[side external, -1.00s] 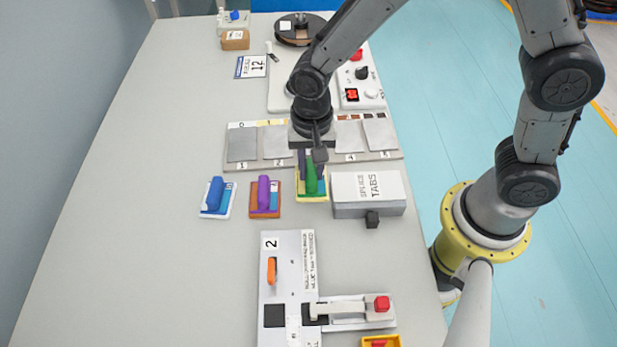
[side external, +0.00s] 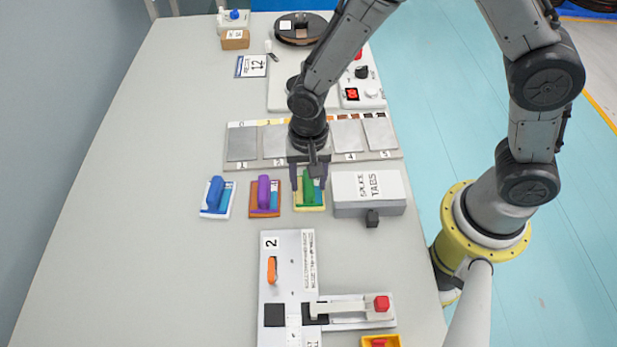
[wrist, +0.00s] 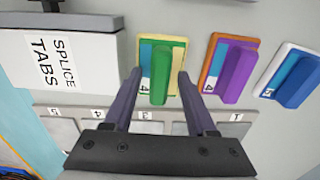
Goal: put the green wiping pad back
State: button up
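The green wiping pad (side external: 309,190) has a green handle on a blue and pale yellow base. It lies flat on the grey table, at the right end of a row of pads, left of the splice tabs box. My gripper (side external: 308,184) is open over it. In the wrist view the fingers of my gripper (wrist: 159,72) stand on either side of the green handle (wrist: 160,78), with a visible gap on each side. No finger seems to touch the handle.
A purple pad (side external: 264,196) and a blue pad (side external: 216,198) lie to the left. The white splice tabs box (side external: 368,190) stands close on the right. A strip of numbered grey plates (side external: 242,145) lies behind, and a station marked 2 (side external: 288,268) in front. The table's left side is clear.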

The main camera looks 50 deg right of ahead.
jog(key=shift+r, duration=0.1)
notch_tip(320, 180, up, 12)
jog(key=shift+r, duration=0.15)
dwell(0.5)
jog(key=s+d+r+n+t, duration=0.5)
jog(key=s+d+r+n, duration=0.4)
jog(key=s+d, duration=0.6)
jog(key=shift+s+r+t, duration=0.25)
jog(key=shift+r+t, duration=0.05)
jog(key=shift+r, duration=0.9)
jog(key=shift+d, duration=0.1)
